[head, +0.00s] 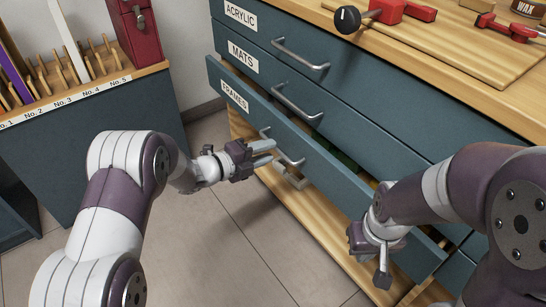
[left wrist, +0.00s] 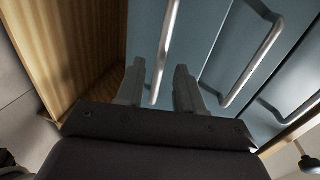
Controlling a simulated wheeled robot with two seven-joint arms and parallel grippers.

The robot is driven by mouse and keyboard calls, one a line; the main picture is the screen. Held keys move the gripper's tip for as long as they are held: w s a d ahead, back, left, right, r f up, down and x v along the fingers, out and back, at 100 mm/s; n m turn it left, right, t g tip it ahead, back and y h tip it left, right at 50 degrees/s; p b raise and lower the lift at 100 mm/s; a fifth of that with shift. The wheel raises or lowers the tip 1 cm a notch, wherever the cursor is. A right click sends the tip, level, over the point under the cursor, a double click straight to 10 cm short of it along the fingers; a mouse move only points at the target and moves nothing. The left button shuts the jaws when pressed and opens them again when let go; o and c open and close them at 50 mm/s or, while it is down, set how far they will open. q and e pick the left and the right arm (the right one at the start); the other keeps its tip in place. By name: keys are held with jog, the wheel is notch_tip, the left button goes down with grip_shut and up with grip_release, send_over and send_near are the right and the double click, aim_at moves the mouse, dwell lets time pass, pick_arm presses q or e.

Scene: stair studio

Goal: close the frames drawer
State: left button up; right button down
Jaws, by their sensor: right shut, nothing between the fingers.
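The frames drawer (head: 325,168), labelled FRAMES, is the lowest labelled one and stands pulled out from the dark teal cabinet. A gap shows behind its front. Its metal bar handle (head: 284,150) is at the middle of the front. My left gripper (head: 274,151) is at this handle. In the left wrist view its fingers (left wrist: 158,90) are apart, with the handle bar (left wrist: 166,45) running between them; I cannot tell whether they touch it. My right gripper (head: 383,276) is shut and empty, pointing down in front of the drawer's right part.
The MATS drawer (head: 300,85) and the ACRYLIC drawer (head: 290,35) are above. The wooden top (head: 480,75) holds red clamps (head: 386,12) and a wax tin (head: 527,8). A rack cabinet (head: 90,150) with a red box (head: 135,32) stands left. Floor between is clear.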

aim_at(287, 142)
pick_arm(q)
jog(key=shift+b+x, duration=0.3)
jog(key=shift+x, duration=0.95)
grip_shut()
jog(key=x, duration=0.3)
jog(key=shift+w+d+r, duration=0.2)
jog(key=shift+d+r, duration=0.05)
jog(key=shift+d, duration=0.1)
jog(key=shift+w+d, duration=0.2)
jog(key=shift+d, duration=0.05)
jog(key=shift+r, duration=0.2)
jog(key=shift+c, duration=1.4)
grip_release()
jog(key=shift+o, duration=1.4)
jog(key=shift+w+d+f, duration=0.1)
jog(key=shift+d+f, duration=0.05)
